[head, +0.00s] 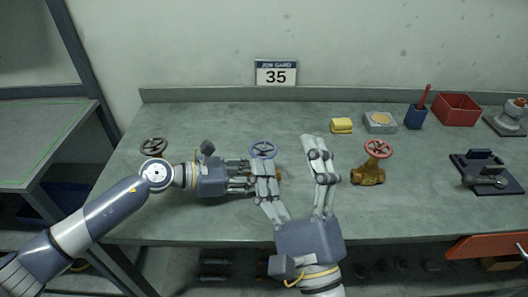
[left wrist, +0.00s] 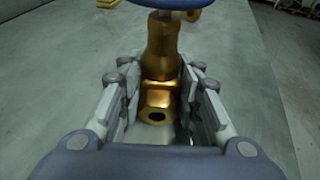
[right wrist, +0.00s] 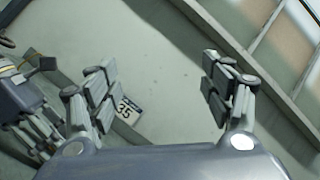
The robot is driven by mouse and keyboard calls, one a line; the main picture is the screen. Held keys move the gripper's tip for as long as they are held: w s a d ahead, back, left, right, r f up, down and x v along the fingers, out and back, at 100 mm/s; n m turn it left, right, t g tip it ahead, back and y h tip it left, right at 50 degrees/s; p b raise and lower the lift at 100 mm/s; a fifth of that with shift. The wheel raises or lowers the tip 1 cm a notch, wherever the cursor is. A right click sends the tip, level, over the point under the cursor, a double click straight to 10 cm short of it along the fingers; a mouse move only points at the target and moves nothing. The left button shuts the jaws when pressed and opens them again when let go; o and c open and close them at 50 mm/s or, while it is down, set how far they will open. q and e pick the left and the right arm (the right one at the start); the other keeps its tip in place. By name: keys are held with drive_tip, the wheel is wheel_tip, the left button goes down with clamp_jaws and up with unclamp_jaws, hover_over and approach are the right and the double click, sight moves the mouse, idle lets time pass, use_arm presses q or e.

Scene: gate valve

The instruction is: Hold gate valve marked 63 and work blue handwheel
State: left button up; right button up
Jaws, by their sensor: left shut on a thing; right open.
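The blue handwheel (head: 262,149) tops a brass gate valve, mostly hidden behind my grippers in the head view. In the left wrist view, the brass body (left wrist: 160,65) stands upright between the fingers, and the wheel's blue underside (left wrist: 175,4) crosses the top edge. My left gripper (head: 246,178) is shut on this body, below the wheel. My right gripper (head: 288,158) is open and empty, its fingers spread just right of the blue wheel; its left finger overlaps the valve in the picture. The right wrist view shows nothing between its fingers (right wrist: 160,75). No mark 63 is legible.
A red-wheeled brass valve (head: 370,172) stands to the right, a dark handwheel (head: 153,146) to the left. The wall card (head: 276,73) reads 35.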

wheel_tip(320, 180, down, 4)
drive_tip(key=w+d+f+m+g+h, duration=0.1)
drive_tip(key=w+m+g+h, duration=0.1)
drive_tip(key=m, duration=0.4)
drive_tip(key=m+g, duration=0.4)
approach(264, 150)
drive_tip(key=shift+y, duration=0.3)
drive_tip(key=x, duration=0.6)
drive_tip(key=f+x, duration=0.1)
drive_tip(key=x, duration=0.3)
drive_tip(key=shift+w+d, duration=0.1)
drive_tip(key=shift+d, duration=0.05)
drive_tip(key=shift+c, duration=0.4)
drive_tip(key=c, duration=1)
